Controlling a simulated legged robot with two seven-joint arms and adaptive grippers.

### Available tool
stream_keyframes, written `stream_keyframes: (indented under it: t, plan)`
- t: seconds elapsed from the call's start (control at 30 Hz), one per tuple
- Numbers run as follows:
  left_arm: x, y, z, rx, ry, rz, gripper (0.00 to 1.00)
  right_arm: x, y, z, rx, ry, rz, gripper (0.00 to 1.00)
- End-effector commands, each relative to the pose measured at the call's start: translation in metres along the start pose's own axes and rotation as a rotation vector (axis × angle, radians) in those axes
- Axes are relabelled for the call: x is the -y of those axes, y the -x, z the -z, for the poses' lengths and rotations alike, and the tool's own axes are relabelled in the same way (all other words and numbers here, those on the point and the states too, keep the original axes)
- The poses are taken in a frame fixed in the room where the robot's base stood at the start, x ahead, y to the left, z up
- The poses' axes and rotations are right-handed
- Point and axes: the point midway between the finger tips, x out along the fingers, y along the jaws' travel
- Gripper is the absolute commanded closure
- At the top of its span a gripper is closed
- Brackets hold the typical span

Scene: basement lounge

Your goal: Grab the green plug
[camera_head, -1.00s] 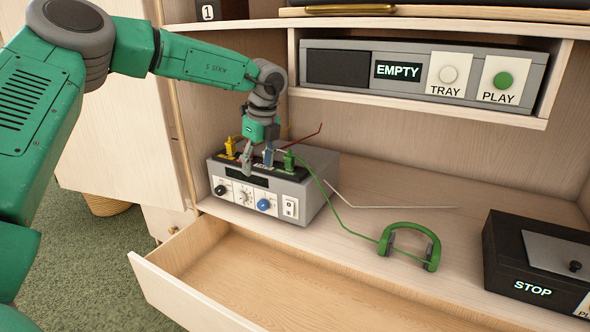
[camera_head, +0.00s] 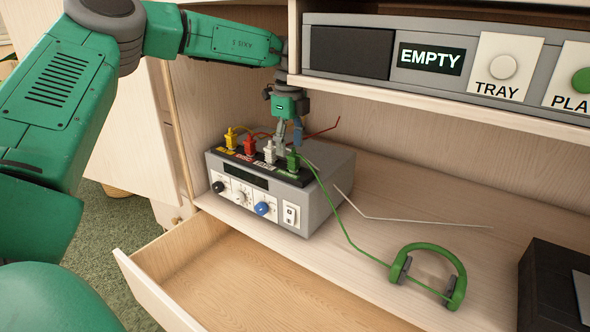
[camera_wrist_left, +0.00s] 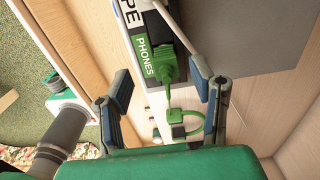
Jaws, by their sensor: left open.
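The green plug (camera_head: 292,162) stands in the rightmost socket, above the green PHONES label, on top of a grey box (camera_head: 318,205). A green cord runs from it to green headphones (camera_head: 460,285) on the shelf. My left gripper (camera_head: 289,132) is open and hangs just above the green plug, its fingers pointing down. In the left wrist view the green plug (camera_wrist_left: 172,65) shows between the spread fingers of my left gripper (camera_wrist_left: 160,84), apart from both. My right gripper is not in view.
White (camera_head: 269,152), red (camera_head: 249,146) and yellow (camera_head: 231,138) plugs stand in a row left of the green one. A shelf with an EMPTY display unit (camera_head: 349,52) overhangs at the right. An open drawer (camera_head: 235,270) lies below, and a black box (camera_head: 550,290) sits right.

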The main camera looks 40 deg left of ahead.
Motion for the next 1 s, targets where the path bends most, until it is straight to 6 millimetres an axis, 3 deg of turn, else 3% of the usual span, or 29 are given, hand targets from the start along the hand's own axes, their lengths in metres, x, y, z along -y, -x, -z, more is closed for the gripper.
stream_keyframes:
  t: [0.4,0.63,0.77,0.8,1.0]
  plan:
    - [0.006,-0.050,0.003,0.006,-0.003,0.001,0.50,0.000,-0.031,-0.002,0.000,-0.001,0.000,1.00]
    - [0.006,-0.051,0.000,0.002,-0.002,0.002,0.50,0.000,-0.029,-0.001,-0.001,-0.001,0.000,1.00]
    - [0.006,-0.051,0.000,0.002,-0.002,0.001,0.95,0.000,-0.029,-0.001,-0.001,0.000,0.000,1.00]
    - [0.006,-0.051,0.000,0.002,-0.002,0.001,1.00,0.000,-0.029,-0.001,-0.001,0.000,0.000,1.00]
    - [0.006,-0.050,0.003,0.006,-0.003,0.000,1.00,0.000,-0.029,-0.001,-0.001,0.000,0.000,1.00]
